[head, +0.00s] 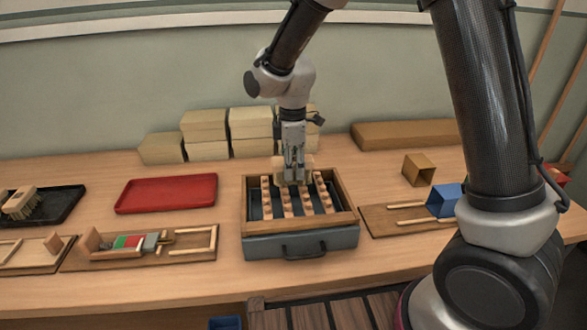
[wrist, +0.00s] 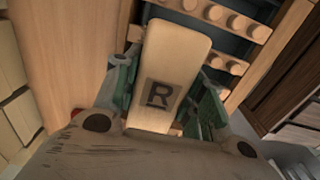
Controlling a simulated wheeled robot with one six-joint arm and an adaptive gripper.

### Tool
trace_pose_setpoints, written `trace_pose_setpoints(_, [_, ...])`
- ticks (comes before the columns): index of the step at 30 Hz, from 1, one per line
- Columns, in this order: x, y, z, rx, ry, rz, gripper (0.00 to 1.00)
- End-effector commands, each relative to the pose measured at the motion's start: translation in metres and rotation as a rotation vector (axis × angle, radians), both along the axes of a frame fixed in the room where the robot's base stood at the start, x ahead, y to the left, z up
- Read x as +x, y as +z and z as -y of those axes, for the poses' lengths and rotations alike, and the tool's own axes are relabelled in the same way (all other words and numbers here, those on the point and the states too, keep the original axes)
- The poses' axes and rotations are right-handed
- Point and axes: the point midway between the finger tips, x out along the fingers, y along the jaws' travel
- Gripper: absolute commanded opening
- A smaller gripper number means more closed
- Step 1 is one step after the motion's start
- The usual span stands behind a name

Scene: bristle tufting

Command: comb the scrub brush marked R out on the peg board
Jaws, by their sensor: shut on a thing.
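The scrub brush marked R is a pale wooden block (wrist: 178,58) with a dark R on its face, seen close up in the wrist view. My gripper (head: 294,180) is shut on it, with a green finger pad on each side in the wrist view (wrist: 165,112). In the head view my gripper points down over the peg board (head: 348,205), a wood-framed box with several peg strips across a dark inside. The bristles are hidden, so I cannot tell whether they touch the pegs. Some peg strips (wrist: 215,18) show beyond the brush in the wrist view.
A red tray (head: 166,194) lies left of the peg board. A black tray (head: 62,205) with another brush (head: 20,204) is at far left. Wooden jigs (head: 185,256) line the front left. A blue cup (head: 442,200) and tan box (head: 418,169) stand right. Block stacks (head: 204,134) stand behind.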

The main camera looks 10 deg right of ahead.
Motion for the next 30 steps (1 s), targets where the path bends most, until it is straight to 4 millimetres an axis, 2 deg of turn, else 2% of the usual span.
trace_pose_setpoints(12, [-0.033,0.001,0.000,-0.001,0.001,-0.003,0.21])
trace_pose_setpoints(23, [-0.048,0.001,0.000,-0.001,0.001,-0.001,0.21])
trace_pose_setpoints(30, [-0.070,-0.001,0.000,-0.001,0.001,-0.002,0.21])
